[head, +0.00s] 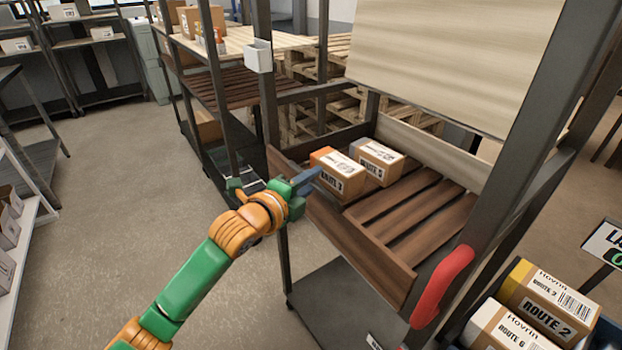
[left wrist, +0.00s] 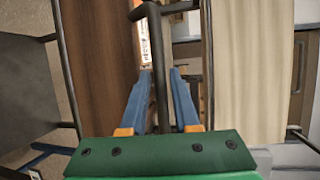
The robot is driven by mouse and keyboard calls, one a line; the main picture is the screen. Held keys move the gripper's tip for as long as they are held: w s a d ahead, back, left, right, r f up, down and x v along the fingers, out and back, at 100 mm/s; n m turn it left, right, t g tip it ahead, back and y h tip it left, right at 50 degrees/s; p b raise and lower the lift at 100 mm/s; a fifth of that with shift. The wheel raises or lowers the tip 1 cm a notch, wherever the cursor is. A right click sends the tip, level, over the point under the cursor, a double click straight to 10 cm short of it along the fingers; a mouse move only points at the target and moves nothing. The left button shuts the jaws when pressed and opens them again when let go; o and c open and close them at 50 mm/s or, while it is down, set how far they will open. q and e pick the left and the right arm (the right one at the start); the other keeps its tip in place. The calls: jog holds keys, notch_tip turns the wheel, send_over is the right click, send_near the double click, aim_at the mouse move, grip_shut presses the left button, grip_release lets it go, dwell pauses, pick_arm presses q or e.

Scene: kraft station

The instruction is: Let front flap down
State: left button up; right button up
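The shelf unit has a slatted brown wooden tray (head: 419,214) with an upright brown front board (head: 360,248). A large pale panel (head: 445,60) stands above the tray. My left gripper (head: 312,181) is at the left end of the front board, near a dark post. In the left wrist view my left gripper (left wrist: 158,100) has its blue fingers apart, with a dark bar (left wrist: 161,85) showing between them. I cannot tell whether they touch it. A brown board (left wrist: 100,70) lies left of the fingers and a pale board (left wrist: 252,70) right. My right gripper is not seen.
Two boxes, one marked Route 2 (head: 338,176) and one behind it (head: 377,161), sit in the tray. A red rounded piece (head: 442,287) is at the board's right end. More boxes (head: 548,303) stand lower right. The floor (head: 130,215) at left is clear.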

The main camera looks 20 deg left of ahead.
pick_arm(q)
jog(key=shift+c, duration=0.2)
grip_shut()
jog(key=shift+f, duration=0.1)
dwell(1.1)
